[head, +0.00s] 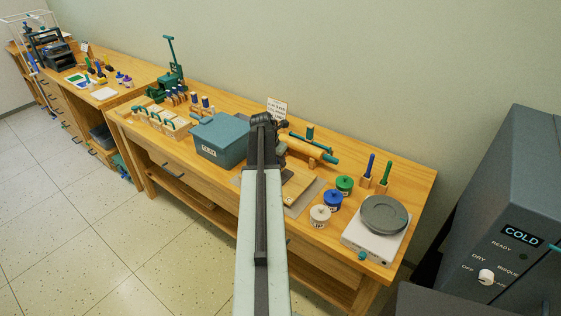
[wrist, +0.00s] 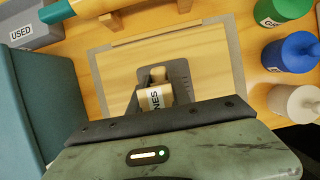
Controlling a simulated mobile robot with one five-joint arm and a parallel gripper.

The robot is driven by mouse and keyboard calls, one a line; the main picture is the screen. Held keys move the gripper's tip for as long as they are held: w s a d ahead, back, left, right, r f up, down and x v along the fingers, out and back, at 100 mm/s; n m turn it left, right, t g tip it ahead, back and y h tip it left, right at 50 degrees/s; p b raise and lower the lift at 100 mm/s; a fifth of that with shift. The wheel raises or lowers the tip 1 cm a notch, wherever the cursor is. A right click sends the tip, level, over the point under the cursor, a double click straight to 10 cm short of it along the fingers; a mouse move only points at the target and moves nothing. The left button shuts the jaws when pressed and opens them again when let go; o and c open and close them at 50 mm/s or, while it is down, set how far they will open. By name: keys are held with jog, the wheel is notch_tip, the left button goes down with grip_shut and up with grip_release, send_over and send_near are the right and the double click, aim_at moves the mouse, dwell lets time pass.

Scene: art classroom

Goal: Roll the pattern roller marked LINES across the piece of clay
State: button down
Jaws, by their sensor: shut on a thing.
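The pattern roller (wrist: 155,98) shows in the wrist view with a pale label of which "NES" is readable. My gripper (wrist: 160,113) is shut on it from the near side; its fingertips are mostly hidden by its own housing. A dark grey flat piece that looks like the clay (wrist: 181,74) lies around and beyond the roller on a wooden board (wrist: 125,60). Faint marks show on its right part. I cannot tell whether the roller touches it. In the head view my arm hides the roller and the clay; the board (head: 297,187) shows to its right.
A teal box (wrist: 35,115) stands close on the left, also in the head view (head: 220,138). Green (head: 344,184), blue (head: 333,199) and white (head: 320,215) jars stand right of the board. A large rolling pin (head: 308,148) lies behind it. A scale (head: 377,232) stands farther right.

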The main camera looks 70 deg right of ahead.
jog(key=shift+w+d, duration=0.15)
jog(key=shift+w, duration=0.55)
jog(key=shift+w+d, duration=0.2)
jog(key=shift+w, duration=0.5)
jog(key=shift+w+d, duration=0.2)
jog(key=shift+w, duration=0.4)
jog(key=shift+f, duration=0.15)
